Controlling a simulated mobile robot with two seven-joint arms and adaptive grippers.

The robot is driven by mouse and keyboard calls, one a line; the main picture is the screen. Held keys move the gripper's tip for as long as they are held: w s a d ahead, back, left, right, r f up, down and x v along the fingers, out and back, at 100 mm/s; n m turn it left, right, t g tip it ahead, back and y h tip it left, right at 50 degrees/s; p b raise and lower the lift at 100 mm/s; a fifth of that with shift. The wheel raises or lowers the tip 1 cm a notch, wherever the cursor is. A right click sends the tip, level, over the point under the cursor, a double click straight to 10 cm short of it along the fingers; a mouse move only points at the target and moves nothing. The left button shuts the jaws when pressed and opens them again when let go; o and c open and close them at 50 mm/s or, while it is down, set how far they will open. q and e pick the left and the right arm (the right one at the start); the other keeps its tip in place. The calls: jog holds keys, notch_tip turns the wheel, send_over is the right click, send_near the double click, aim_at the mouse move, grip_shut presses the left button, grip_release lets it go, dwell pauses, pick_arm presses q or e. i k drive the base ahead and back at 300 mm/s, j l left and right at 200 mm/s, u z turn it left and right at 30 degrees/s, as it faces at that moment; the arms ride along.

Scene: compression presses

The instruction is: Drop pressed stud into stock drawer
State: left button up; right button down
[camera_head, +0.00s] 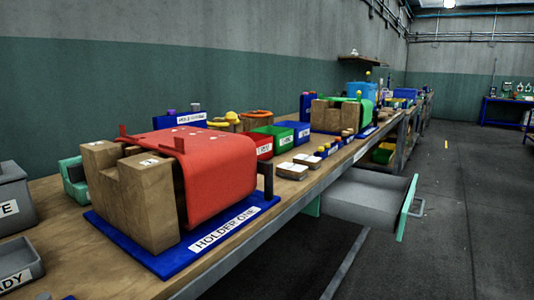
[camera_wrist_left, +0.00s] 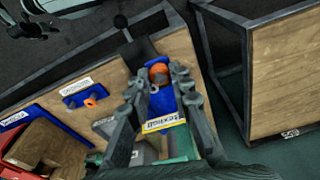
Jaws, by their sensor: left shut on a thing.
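My left gripper (camera_wrist_left: 155,84) shows in the left wrist view, with its dark fingers closed around a small orange stud (camera_wrist_left: 158,70) near their tips. The lower part of the stud is hard to make out against the blue behind it. In the head view an open grey drawer (camera_head: 362,200) sticks out from the front of the workbench into the aisle, with a handle on its right end. The visible part of its inside looks empty. I cannot identify the drawer in the left wrist view. Neither gripper shows in the head view.
A red press (camera_head: 215,165) with wooden blocks stands on a blue base marked HOLDER ONE (camera_head: 225,235). Red, green and blue bins (camera_head: 283,138) stand behind it, and a green press (camera_head: 350,112) farther along. The aisle floor (camera_head: 460,200) on the right is clear.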

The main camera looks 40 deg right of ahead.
aim_at(355, 201)
jog(key=k+z, duration=0.1)
jog(key=k, duration=0.5)
jog(key=l+z, duration=0.1)
jog(key=z, duration=2.35)
jog(key=i+j+z, duration=0.1)
jog(key=i, duration=0.25)
jog(key=i+j+z, duration=0.1)
jog(key=i+j, duration=0.65)
jog(key=i, duration=0.15)
jog(key=i+j, duration=0.45)
jog(key=i, duration=0.05)
